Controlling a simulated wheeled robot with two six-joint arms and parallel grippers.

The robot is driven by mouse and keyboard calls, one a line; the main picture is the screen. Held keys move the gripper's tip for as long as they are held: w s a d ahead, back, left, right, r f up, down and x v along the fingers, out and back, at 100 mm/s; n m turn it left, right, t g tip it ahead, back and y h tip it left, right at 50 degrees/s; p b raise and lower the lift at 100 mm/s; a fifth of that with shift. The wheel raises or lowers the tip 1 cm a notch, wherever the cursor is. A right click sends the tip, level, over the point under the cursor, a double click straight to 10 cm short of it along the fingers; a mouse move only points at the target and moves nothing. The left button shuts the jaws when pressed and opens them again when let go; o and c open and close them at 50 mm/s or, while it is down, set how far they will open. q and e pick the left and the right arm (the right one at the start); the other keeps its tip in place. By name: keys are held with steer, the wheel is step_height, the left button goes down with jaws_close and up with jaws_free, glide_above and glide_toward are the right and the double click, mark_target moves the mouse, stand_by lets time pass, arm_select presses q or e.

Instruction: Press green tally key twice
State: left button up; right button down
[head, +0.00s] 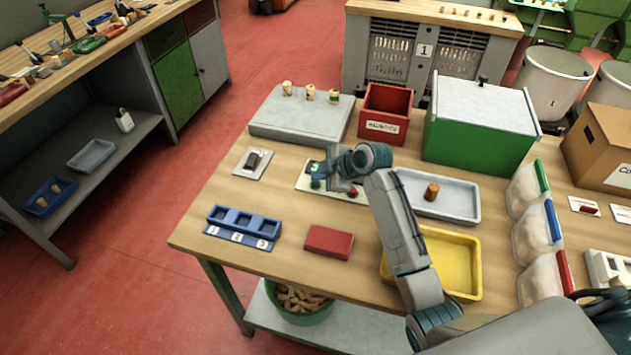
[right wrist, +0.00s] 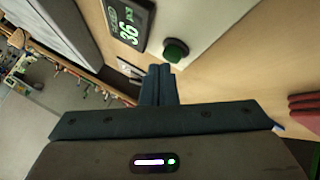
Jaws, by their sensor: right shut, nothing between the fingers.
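The green tally key (right wrist: 176,50) is a round dark green button on a pale panel in the right wrist view. In the head view the green key (head: 315,184) sits at the left of the pale tally panel (head: 333,194). A dark display (right wrist: 130,22) beside the key reads 36. My right gripper (head: 326,172) is over the panel, close to the green key. In the right wrist view its fingers (right wrist: 159,72) are together and empty, with their tips a little short of the key in the picture. I cannot tell the exact gap. My left gripper is not in view.
A red key (head: 353,191) is on the same panel. A grey tray (head: 459,214) with a cork, a red bin (head: 386,113), a grey slab (head: 270,123), a blue numbered holder (head: 243,222) and a red block (head: 329,242) stand around it.

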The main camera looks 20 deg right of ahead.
steer(key=shift+f, duration=0.5)
stand_by(0.7)
stand_by(0.3)
steer(key=shift+r+p, duration=0.55)
steer(key=shift+r, duration=0.35)
step_height(320, 180, up, 5)
steer(key=p, duration=0.4)
stand_by(2.3)
